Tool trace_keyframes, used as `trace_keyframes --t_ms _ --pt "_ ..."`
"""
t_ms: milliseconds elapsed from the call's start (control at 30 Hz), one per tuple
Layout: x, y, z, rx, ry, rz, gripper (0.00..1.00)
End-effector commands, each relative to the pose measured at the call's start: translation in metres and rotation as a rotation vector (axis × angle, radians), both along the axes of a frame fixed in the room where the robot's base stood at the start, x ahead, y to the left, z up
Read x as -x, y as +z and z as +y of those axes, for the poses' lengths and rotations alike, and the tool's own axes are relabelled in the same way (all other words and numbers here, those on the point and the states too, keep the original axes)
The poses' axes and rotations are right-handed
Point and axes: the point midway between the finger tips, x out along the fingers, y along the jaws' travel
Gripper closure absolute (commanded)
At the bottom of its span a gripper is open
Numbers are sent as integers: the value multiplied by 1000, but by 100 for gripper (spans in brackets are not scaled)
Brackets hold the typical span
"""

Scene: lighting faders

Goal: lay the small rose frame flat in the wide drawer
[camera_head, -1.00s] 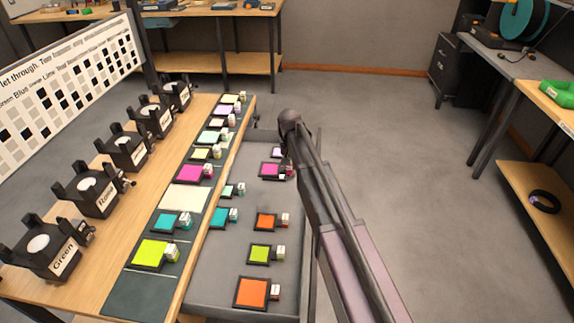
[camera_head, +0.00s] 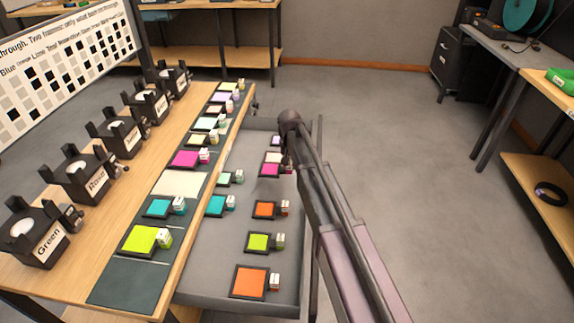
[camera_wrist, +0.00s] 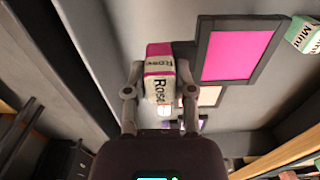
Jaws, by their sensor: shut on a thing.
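The small rose frame (camera_head: 269,170) is a magenta square with a dark border. In the head view it hangs over the right side of the wide drawer (camera_head: 205,258), a grey open drawer beside the table. My gripper (camera_wrist: 160,82) is shut on the white and pink block labelled "Rose" at the frame's side. The magenta frame (camera_wrist: 238,52) shows right of the block in the wrist view. It looks raised above the drawer floor, but its exact height is unclear. In the head view my arm partly hides the gripper.
The drawer also holds a pale pink frame (camera_head: 273,157), a lilac frame (camera_head: 276,141), orange (camera_head: 250,281), lime (camera_head: 258,242), teal (camera_head: 216,205) and mint (camera_head: 225,178) frames. A larger magenta frame (camera_head: 186,159) lies on the table strip. Bare drawer floor shows left of the orange and lime frames.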

Motion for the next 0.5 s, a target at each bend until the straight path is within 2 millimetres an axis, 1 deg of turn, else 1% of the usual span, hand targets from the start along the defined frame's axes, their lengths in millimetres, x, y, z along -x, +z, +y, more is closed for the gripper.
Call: trace_keyframes --t_ms 33,100,500 --pt "0 -7 0 0 0 0 100" --pt "0 -12 0 0 0 0 100" --pt "0 -36 0 0 0 0 100"
